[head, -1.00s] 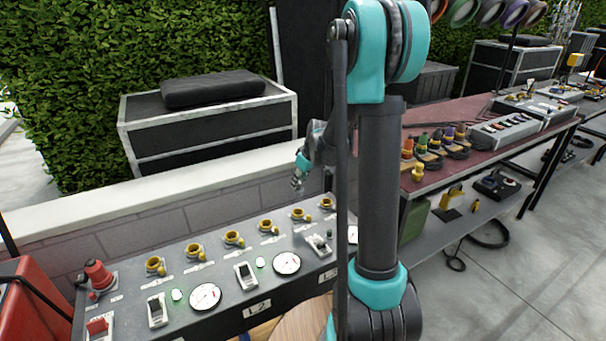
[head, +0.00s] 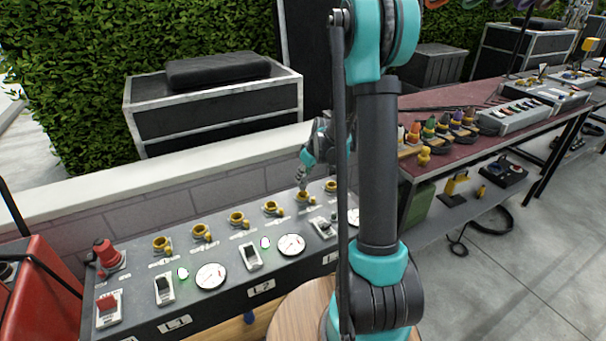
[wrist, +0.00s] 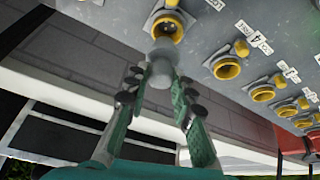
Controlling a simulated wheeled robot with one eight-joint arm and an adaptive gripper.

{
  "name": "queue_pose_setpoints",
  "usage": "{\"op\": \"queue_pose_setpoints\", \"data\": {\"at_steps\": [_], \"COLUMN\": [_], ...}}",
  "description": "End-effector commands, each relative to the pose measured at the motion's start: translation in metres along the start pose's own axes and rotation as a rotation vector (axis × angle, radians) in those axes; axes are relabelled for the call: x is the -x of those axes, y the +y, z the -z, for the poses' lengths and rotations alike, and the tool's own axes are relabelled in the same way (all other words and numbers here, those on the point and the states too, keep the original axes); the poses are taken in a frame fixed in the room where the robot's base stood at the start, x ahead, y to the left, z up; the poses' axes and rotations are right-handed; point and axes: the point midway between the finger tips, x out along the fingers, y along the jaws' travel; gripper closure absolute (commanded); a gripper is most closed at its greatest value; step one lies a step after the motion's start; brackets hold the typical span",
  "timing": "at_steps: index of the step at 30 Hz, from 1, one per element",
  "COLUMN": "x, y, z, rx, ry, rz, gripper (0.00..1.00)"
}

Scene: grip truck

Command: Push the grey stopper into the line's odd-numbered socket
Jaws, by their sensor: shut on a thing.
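The grey stopper (wrist: 160,70) shows in the wrist view between the fingertips of my gripper (wrist: 158,88), which is shut on it. It is right at the edge of a yellow-ringed socket (wrist: 167,28), whose dark opening is still visible. I cannot tell whether the two touch. In the head view my gripper (head: 303,183) is low over the panel, at the fifth socket from the left in the back row. The stopper is too small to make out there. Other yellow sockets (head: 201,231) run along the row, with small labels I cannot read surely.
The grey panel (head: 135,290) carries switches, round dials (head: 211,276) and a red connector (head: 110,257) at left. A low wall (head: 200,172) runs behind it. A red case (head: 35,300) stands at far left, and a maroon table (head: 440,165) with connectors at right.

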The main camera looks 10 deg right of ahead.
Motion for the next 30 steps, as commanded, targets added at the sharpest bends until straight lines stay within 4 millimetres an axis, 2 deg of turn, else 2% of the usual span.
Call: {"op": "queue_pose_setpoints", "data": {"at_steps": [30], "x": [-0.0084], "y": [-0.0015], "z": [-0.0044], "rx": [-0.008], "ry": [0.0], "rz": [0.019], "gripper": [1.0]}}
